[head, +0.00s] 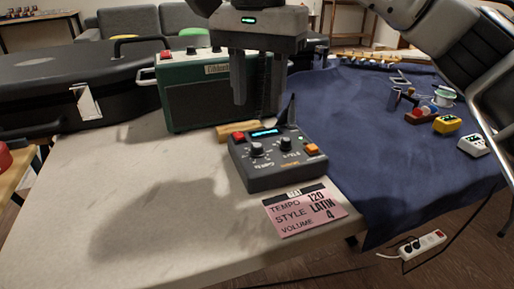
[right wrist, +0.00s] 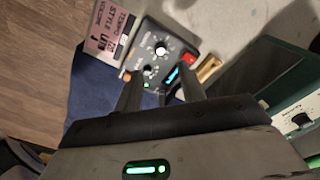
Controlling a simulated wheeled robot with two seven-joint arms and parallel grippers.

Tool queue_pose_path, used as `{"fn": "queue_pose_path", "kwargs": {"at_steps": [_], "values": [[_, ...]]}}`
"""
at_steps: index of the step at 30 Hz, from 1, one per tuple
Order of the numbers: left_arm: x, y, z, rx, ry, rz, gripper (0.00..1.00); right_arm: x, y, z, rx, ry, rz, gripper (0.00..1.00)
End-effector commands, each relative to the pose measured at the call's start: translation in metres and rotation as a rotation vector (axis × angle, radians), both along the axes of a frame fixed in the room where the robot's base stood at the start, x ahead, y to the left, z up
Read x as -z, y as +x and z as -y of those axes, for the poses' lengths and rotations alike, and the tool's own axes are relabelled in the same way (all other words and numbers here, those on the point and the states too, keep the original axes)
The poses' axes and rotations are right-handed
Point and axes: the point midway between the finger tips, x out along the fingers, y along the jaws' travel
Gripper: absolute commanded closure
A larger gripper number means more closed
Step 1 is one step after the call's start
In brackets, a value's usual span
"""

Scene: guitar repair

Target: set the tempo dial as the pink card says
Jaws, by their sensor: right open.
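A dark grey rhythm box (head: 282,170) stands on the pale table. Its tempo dial (head: 257,149) is the left black knob, and the style dial (head: 286,143) is at its right. A lit display (head: 264,132) lies behind them, too small to read. The pink card (head: 305,211) in front reads tempo 120, style Latin, volume 4. My right gripper (head: 256,104) is open and empty, pointing down above the back of the box, apart from the dials. In the right wrist view the tempo dial (right wrist: 160,48) shows beyond the fingertips (right wrist: 160,76). My left gripper is out of view.
The box also has a red button (head: 238,136) and an orange button (head: 312,149). A green amplifier (head: 190,105) stands behind, with a black case (head: 60,85) at the left. A blue cloth (head: 365,140) covers the right side. The table's front left is clear.

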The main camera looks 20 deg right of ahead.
Motion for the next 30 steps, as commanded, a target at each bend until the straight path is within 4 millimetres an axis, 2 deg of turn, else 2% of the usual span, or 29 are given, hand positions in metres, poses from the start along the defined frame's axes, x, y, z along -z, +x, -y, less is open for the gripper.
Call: {"fn": "queue_pose_path", "kwargs": {"at_steps": [1, 3, 9, 15, 24, 28, 29, 30], "values": [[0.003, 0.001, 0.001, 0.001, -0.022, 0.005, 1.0, 0.016, 0.0, 0.001, 0.001, -0.001, -0.001, 0.6], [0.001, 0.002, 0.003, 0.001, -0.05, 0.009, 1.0, 0.03, 0.0, 0.0, 0.001, -0.001, -0.001, 0.6], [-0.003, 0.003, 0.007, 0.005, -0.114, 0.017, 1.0, 0.062, 0.0, 0.0, 0.0, 0.001, 0.0, 0.6], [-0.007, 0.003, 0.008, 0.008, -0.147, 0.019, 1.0, 0.076, 0.0, 0.0, 0.001, 0.003, 0.001, 0.6], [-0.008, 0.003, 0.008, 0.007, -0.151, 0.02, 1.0, 0.077, 0.0, 0.0, 0.001, 0.002, 0.001, 0.6], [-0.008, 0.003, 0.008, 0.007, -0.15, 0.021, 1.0, 0.077, 0.0, 0.0, 0.001, 0.002, 0.001, 0.96], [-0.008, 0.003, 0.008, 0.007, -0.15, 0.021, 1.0, 0.077, 0.0, 0.0, 0.001, 0.002, 0.001, 1.0], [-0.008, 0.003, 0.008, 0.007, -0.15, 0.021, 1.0, 0.077, 0.0, 0.0, 0.001, 0.002, 0.001, 1.0]]}}
